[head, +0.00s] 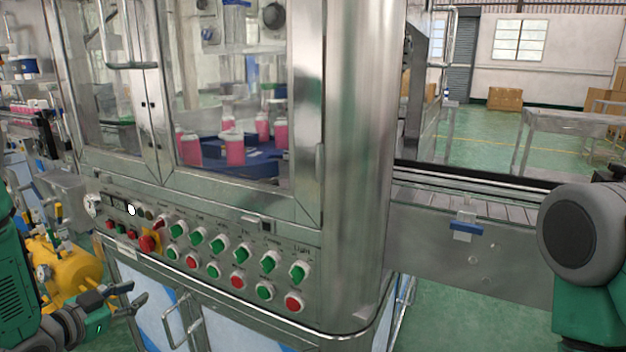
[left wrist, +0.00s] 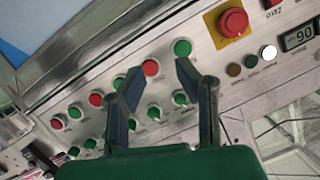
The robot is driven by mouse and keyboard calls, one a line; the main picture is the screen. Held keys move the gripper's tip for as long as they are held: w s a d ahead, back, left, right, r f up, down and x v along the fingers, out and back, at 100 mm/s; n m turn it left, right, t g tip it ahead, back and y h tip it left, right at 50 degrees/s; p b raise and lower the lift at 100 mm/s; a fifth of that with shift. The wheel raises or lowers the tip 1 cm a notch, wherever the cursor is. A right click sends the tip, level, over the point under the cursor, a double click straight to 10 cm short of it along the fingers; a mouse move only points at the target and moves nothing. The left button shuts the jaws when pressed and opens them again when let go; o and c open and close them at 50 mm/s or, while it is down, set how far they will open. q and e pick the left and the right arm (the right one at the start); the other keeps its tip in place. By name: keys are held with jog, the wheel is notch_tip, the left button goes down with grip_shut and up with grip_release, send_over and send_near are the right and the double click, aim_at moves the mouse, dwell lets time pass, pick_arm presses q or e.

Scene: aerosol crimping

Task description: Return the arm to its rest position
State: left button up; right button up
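My left gripper (head: 137,293) is at the lower left of the head view, in front of and below the machine's control panel (head: 205,283). In the left wrist view its two fingers (left wrist: 160,68) are spread apart with nothing between them. Behind them the panel shows rows of green and red buttons. The gripper appears apart from the panel in the head view. A red emergency button (head: 148,243) on a yellow base sits at the panel's left part; it also shows in the left wrist view (left wrist: 233,22). My right gripper is out of view; only part of my right arm shows at the right edge.
The steel machine cabinet has glass doors, with pink bottles (head: 234,150) inside. Cabinet door handles (head: 174,325) stick out below the panel. A yellow tank (head: 65,278) stands at the left. A conveyor (head: 470,200) runs to the right.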

pick_arm(q)
jog(key=s+d+f+n+g+y, duration=0.2)
jog(key=s+d+f+n+g, duration=0.15)
jog(key=s+d+f, duration=0.4)
jog(key=s+d+f+n+g, duration=0.1)
jog(key=s+d+f+g, duration=0.1)
jog(key=s, duration=0.7)
jog(key=s+d+f+n+g+y, duration=0.1)
jog(key=s+f+g, duration=0.3)
jog(key=s, duration=0.5)
jog(key=s+d+f+n+g, duration=0.1)
jog(key=s+d+f+g, duration=0.3)
jog(key=s, duration=0.5)
jog(key=shift+s+f+y, duration=0.4)
jog(key=shift+f, duration=0.35)
